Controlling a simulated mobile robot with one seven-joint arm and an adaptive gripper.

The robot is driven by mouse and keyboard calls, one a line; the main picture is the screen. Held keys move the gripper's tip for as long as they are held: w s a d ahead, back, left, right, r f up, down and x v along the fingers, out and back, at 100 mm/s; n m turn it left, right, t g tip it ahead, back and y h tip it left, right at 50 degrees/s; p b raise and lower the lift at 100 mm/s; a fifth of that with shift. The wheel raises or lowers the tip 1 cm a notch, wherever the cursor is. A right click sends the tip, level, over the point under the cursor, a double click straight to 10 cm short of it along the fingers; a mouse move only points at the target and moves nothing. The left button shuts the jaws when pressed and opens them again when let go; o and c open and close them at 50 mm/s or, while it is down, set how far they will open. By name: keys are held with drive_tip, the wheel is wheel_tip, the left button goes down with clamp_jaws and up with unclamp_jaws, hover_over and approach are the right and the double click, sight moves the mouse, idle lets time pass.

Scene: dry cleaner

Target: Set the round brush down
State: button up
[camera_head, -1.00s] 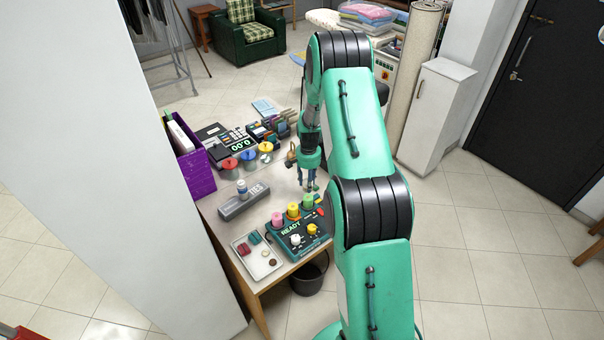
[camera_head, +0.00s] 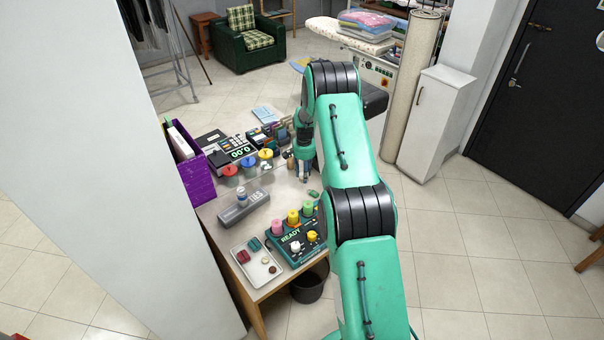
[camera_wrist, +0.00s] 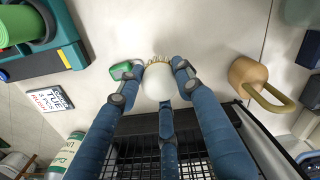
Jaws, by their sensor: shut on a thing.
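In the wrist view my gripper (camera_wrist: 157,80) has its blue fingers closed around the round brush (camera_wrist: 157,84). The brush has a smooth, pale rounded body, with a tan fringe of bristles showing at its upper edge. It is over or against the pale tabletop (camera_wrist: 205,35); I cannot tell whether it touches. In the head view my gripper (camera_head: 304,176) points down at the right side of the counter (camera_head: 262,222). The brush cannot be made out there.
A small green item (camera_wrist: 124,69) lies close by the left finger. A tan handled object (camera_wrist: 262,84) stands to the right. A black grid (camera_wrist: 140,150) shows beneath the fingers.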

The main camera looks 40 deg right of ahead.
sight(302, 172)
drive_tip(key=shift+w+d+f, duration=0.1)
drive_tip(key=shift+w+d, duration=0.35)
drive_tip(key=shift+w, duration=0.35)
drive_tip(key=shift+w+d+f, duration=0.1)
drive_tip(key=shift+w+d, duration=0.3)
drive_tip(key=shift+w, duration=0.4)
drive_tip(key=shift+w+d, duration=0.45)
drive_tip(key=shift+w, duration=0.35)
drive_tip(key=shift+f, duration=1.8)
drive_tip(key=shift+f+b, duration=0.15)
drive_tip(key=shift+b, duration=0.2)
drive_tip(key=o, duration=1.1)
drive_tip(key=shift+o, duration=0.2)
wheel_tip(302, 172, up, 12)
drive_tip(key=shift+p, duration=0.45)
